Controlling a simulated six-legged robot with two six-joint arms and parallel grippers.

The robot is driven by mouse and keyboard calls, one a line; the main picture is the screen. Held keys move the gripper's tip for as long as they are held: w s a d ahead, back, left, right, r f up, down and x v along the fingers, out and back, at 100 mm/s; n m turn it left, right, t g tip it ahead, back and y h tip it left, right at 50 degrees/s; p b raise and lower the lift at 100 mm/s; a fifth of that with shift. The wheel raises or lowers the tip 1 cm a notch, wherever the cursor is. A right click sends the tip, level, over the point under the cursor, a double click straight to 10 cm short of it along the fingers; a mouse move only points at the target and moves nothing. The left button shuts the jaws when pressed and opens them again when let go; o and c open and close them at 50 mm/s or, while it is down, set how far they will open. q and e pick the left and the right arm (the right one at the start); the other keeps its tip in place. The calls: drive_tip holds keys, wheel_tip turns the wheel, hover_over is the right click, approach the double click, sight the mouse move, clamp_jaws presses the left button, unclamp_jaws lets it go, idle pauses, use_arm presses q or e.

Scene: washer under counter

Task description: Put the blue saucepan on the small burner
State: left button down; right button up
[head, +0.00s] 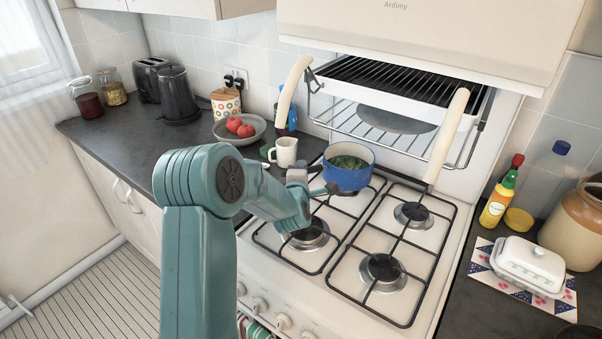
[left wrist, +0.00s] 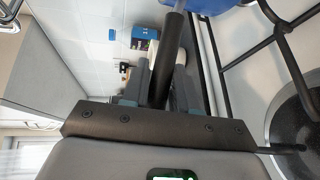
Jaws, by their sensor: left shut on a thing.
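The blue saucepan (head: 348,178), with green contents, is over the back-left part of the hob (head: 345,270) and looks about level. I cannot tell whether it touches the grate. My left gripper (head: 312,186) is shut on its dark handle, at the pan's left. In the left wrist view the handle (left wrist: 172,45) runs between the fingers, and a bit of the blue pan (left wrist: 210,5) shows at the top. The front-left burner (head: 305,233), front-right burner (head: 382,269) and back-right burner (head: 413,213) are bare. The back-left burner is hidden. My right gripper is not seen.
The open grill (head: 395,105) with two cream handles hangs behind and above the hob. A white mug (head: 285,151) and a bowl of red fruit (head: 239,129) stand on the left counter. A butter dish (head: 530,262) and sauce bottle (head: 498,203) are on the right.

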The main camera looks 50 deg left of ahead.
use_arm(q)
drive_tip(key=shift+r, duration=0.1)
drive_tip(key=c, duration=0.8)
unclamp_jaws()
drive_tip(key=shift+d+f, duration=0.15)
drive_tip(key=shift+f, duration=0.2)
drive_tip(key=shift+s+d+b, duration=0.1)
drive_tip(key=shift+s+b, duration=0.05)
drive_tip(key=shift+b, duration=0.2)
drive_tip(key=r+b+v, duration=0.1)
drive_tip(key=b+v, duration=0.3)
drive_tip(key=v, duration=1.2)
wheel_tip(320, 180, up, 10)
drive_tip(key=p, duration=1)
drive_tip(key=shift+s+f, duration=0.1)
drive_tip(key=shift+f, duration=0.05)
